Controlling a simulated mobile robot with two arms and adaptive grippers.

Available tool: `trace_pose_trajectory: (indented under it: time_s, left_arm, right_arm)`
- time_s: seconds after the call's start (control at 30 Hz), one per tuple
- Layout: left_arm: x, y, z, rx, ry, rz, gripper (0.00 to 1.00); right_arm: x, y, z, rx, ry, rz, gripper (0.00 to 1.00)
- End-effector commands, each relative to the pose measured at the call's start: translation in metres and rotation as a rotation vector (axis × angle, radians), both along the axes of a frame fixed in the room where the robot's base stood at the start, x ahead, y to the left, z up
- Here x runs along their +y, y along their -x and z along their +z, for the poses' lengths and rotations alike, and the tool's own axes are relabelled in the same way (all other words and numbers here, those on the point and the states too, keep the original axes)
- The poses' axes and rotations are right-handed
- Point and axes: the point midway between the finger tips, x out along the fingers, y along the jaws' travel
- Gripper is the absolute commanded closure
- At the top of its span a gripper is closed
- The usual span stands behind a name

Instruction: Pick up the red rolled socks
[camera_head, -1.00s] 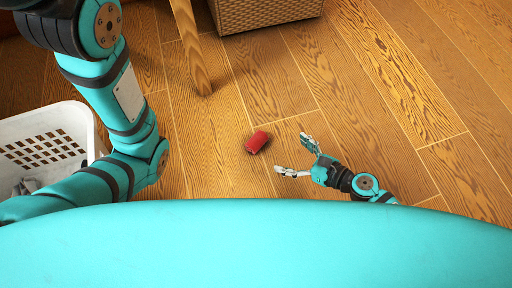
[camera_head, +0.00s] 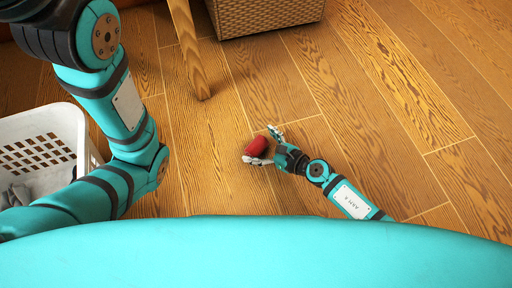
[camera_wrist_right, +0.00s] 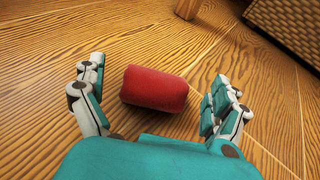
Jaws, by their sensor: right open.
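The red rolled socks (camera_head: 257,146) lie on the wooden floor, a short red cylinder on its side. In the right wrist view the red rolled socks (camera_wrist_right: 154,88) lie between my two open fingers, nearer the left one, with a gap to the right one. My right gripper (camera_head: 267,146) is open around them in the head view; it also shows open in the right wrist view (camera_wrist_right: 158,90).
A white laundry basket (camera_head: 70,118) with grey cloth inside stands at the left, beside my left arm. A wooden leg (camera_head: 190,55) and a woven basket (camera_head: 265,17) stand at the far side. The floor right of the socks is clear.

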Motion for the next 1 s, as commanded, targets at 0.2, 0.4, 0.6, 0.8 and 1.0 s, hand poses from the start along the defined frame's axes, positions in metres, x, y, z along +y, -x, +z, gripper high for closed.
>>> trace_pose_trajectory:
  time_s: [0.2, 0.4, 0.6, 0.8, 1.0]
  left_arm:
    - [0.0, -0.001, -0.02, 0.002, 0.0, 0.0, 0.6]
    - [0.0, -0.001, -0.019, 0.002, -0.001, -0.001, 0.6]
    - [0.0, -0.001, -0.019, 0.003, -0.001, 0.0, 0.6]
    - [0.0, -0.001, -0.019, 0.003, -0.001, 0.001, 0.6]
    - [0.0, -0.001, -0.019, 0.003, -0.001, 0.001, 0.6]
  right_arm:
    - [0.021, -0.017, -0.016, -0.002, -0.001, -0.001, 0.01]
    - [0.023, -0.019, -0.016, 0.0, 0.0, -0.001, 0.01]
    - [0.023, -0.019, -0.016, 0.0, 0.0, -0.001, 0.15]
    - [0.023, -0.019, -0.016, 0.0, 0.0, -0.001, 0.42]
    - [0.023, -0.019, -0.016, 0.001, -0.001, 0.0, 0.48]
